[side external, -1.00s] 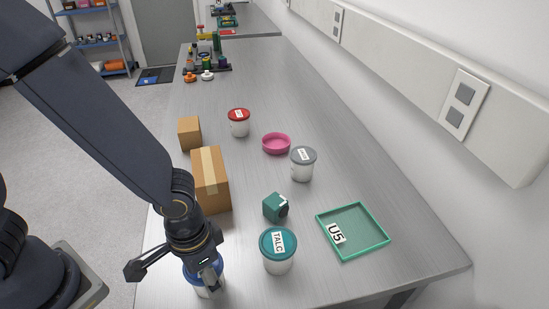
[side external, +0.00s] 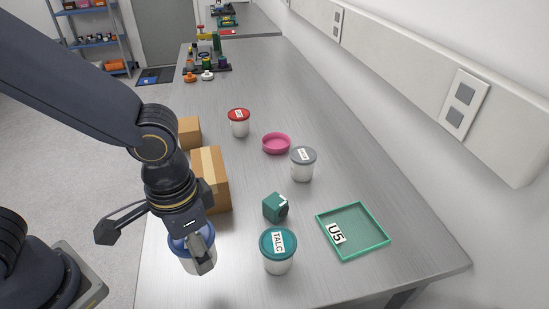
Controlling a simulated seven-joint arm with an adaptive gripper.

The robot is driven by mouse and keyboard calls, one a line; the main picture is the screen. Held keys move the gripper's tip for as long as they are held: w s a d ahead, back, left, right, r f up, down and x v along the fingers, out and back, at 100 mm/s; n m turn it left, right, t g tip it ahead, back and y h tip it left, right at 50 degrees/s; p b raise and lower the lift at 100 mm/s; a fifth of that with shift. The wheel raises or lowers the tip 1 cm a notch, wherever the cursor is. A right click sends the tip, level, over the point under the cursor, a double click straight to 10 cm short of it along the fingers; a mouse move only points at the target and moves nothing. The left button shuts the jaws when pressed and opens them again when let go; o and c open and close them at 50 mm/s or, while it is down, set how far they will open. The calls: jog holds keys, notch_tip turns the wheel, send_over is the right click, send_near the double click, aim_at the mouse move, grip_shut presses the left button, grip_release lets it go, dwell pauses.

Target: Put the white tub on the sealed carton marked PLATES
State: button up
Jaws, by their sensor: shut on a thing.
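My gripper (side external: 192,248) is shut on a white tub with a blue lid (side external: 188,263) and holds it above the near left part of the bench. One finger crosses the front of the tub and hides part of it. A brown carton closed with pale tape (side external: 211,176) stands behind and slightly right of my gripper, partly hidden by my arm. A smaller brown carton (side external: 189,132) stands farther back, also partly covered. No PLATES marking can be read on either carton from this side.
A teal-lidded TALC tub (side external: 278,262) stands close to the right of the held tub. Beyond are a green block (side external: 275,207), a green U5 tray (side external: 376,248), a grey-lidded tub (side external: 302,171), a pink dish (side external: 276,144) and a red-lidded tub (side external: 239,128).

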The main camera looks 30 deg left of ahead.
jog(key=a+r+m, duration=0.2)
jog(key=r, duration=0.1)
jog(key=shift+s, duration=0.1)
jog(key=w+a+r+n, duration=0.1)
jog(key=w+a+r, duration=0.1)
jog(key=a+r, duration=0.45)
jog(key=w+a+r+n, duration=0.1)
jog(key=w+a+r, duration=0.2)
jog(key=a+r, duration=0.3)
send_over(206, 165)
notch_tip(206, 165, down, 11)
jog(key=shift+s+f, duration=0.1)
jog(key=shift+s, duration=0.05)
jog(key=shift+w+f, duration=0.2)
jog(key=shift+f, duration=1.5)
jog(key=o, duration=1.1)
jog(key=shift+f, duration=0.1)
jog(key=shift+o, duration=0.2)
